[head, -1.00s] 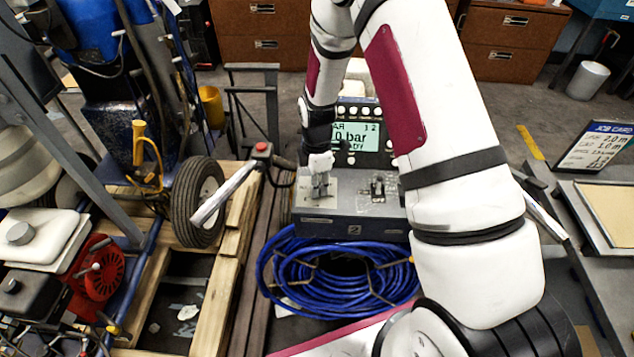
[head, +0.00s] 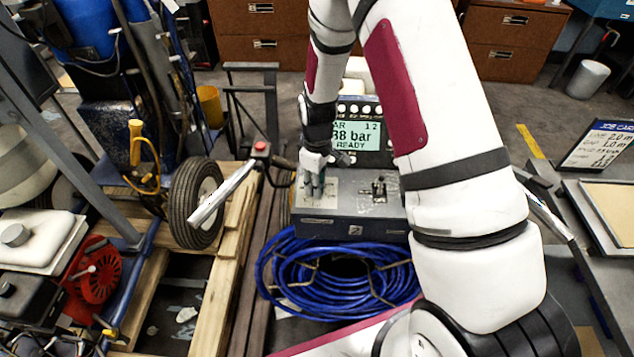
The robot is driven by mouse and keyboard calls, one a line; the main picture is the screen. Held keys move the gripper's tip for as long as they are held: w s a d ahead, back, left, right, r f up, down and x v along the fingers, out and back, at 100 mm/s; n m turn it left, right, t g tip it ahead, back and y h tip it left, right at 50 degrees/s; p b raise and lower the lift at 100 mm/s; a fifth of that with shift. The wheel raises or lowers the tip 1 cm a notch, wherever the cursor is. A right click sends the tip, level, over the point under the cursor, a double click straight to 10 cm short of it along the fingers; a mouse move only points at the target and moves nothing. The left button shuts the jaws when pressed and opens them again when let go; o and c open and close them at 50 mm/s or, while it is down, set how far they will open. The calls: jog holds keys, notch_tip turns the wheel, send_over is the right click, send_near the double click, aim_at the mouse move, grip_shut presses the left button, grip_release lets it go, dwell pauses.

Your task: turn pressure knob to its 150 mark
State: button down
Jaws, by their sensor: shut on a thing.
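The grey control box (head: 350,228) stands in the middle, with a lit green display (head: 355,137) at its back. The display reads "38 bar" and "READY", with its left edge covered by my arm, so leading digits may be hidden. My gripper (head: 315,192) points down at the left part of the box's top panel. It is shut on the pressure knob, which is mostly hidden between the fingers; its pointer and the scale marks cannot be read. A small lever (head: 379,186) stands on the panel to the right of my gripper.
A coil of blue hose (head: 335,275) lies in front of the box. A handlebar with a red button (head: 261,147) and a black wheel (head: 197,203) are to the left. A job card (head: 600,146) stands at the right.

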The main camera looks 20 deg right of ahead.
jog(key=m, duration=0.7)
jog(key=shift+b, duration=0.35)
jog(key=m, duration=0.6)
jog(key=shift+m, duration=0.4)
jog(key=m, duration=1.2)
jog(key=shift+m, duration=0.4)
jog(key=c, duration=1.2)
grip_release()
jog(key=shift+c, duration=0.2)
